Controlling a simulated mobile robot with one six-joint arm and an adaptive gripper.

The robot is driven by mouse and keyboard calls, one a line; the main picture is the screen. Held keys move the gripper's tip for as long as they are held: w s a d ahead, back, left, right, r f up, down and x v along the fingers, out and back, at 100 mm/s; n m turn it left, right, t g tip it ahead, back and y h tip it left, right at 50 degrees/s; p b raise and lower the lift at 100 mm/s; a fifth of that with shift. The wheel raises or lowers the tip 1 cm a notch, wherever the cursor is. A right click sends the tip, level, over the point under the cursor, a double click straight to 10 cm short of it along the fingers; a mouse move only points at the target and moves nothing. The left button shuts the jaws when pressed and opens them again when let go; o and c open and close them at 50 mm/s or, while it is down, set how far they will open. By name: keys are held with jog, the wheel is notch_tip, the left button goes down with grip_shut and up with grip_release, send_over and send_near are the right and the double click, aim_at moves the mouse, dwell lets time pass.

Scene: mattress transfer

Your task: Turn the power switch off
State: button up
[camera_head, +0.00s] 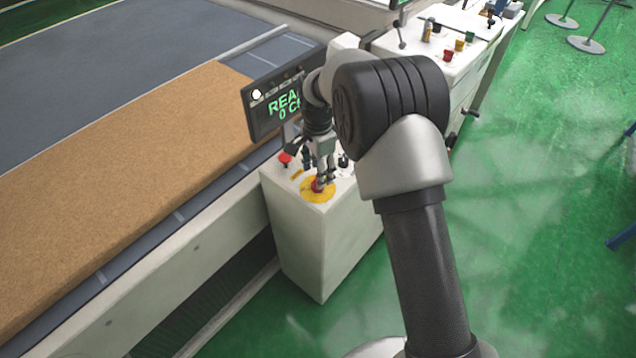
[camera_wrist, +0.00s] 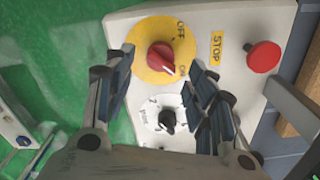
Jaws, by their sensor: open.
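The power switch is a red rotary knob (camera_wrist: 161,58) on a yellow round plate (camera_wrist: 143,69) marked OFF and ON. Its pointed end with a light mark faces the ON label. In the head view the yellow plate (camera_head: 312,195) is on the near top corner of a white control box (camera_head: 300,235). My gripper (camera_wrist: 162,64) is open, with one finger on each side of the knob. In the head view my gripper (camera_head: 325,178) is just over the knob and partly hides it. I cannot tell whether the fingers touch it.
A red stop button (camera_wrist: 263,57) and a black dial (camera_wrist: 167,119) are beside the switch. A display screen (camera_head: 285,95) stands behind the box. A brown mattress (camera_head: 120,180) lies on the conveyor at left. Green floor is open at right.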

jog(key=shift+f+b, duration=0.35)
jog(key=shift+f, duration=2)
jog(key=c, duration=1)
